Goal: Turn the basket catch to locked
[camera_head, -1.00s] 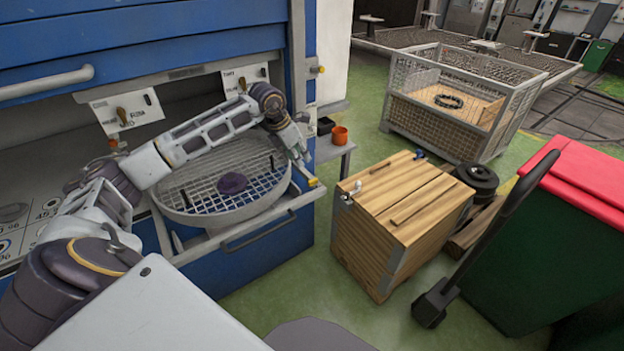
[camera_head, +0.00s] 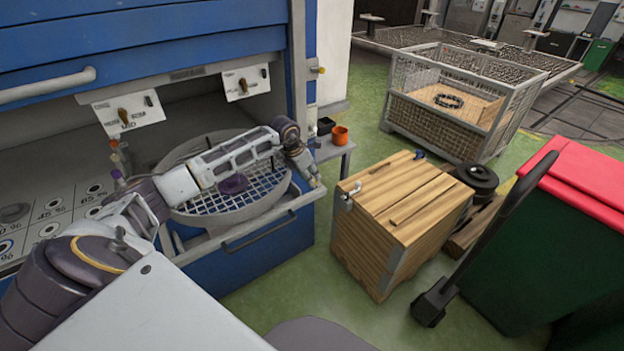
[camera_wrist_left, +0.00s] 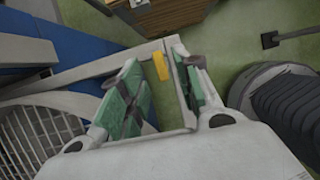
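The round mesh basket (camera_head: 185,160) sits on a pull-out frame (camera_head: 262,228) at the blue cabinet, with a dark purple piece (camera_head: 233,184) on its mesh. The yellow catch (camera_wrist_left: 151,77) shows at the frame's corner in the left wrist view; in the head view my gripper largely hides it. My left gripper (camera_head: 312,178) points down at that corner. In the left wrist view its green-padded fingers (camera_wrist_left: 158,78) are apart, with the yellow catch seen between them. I cannot tell whether they touch it. My right gripper is not in view.
A wooden crate (camera_head: 395,220) stands to the right on the green floor. A red-lidded green bin (camera_head: 570,230) and a wire cage (camera_head: 455,105) are farther right.

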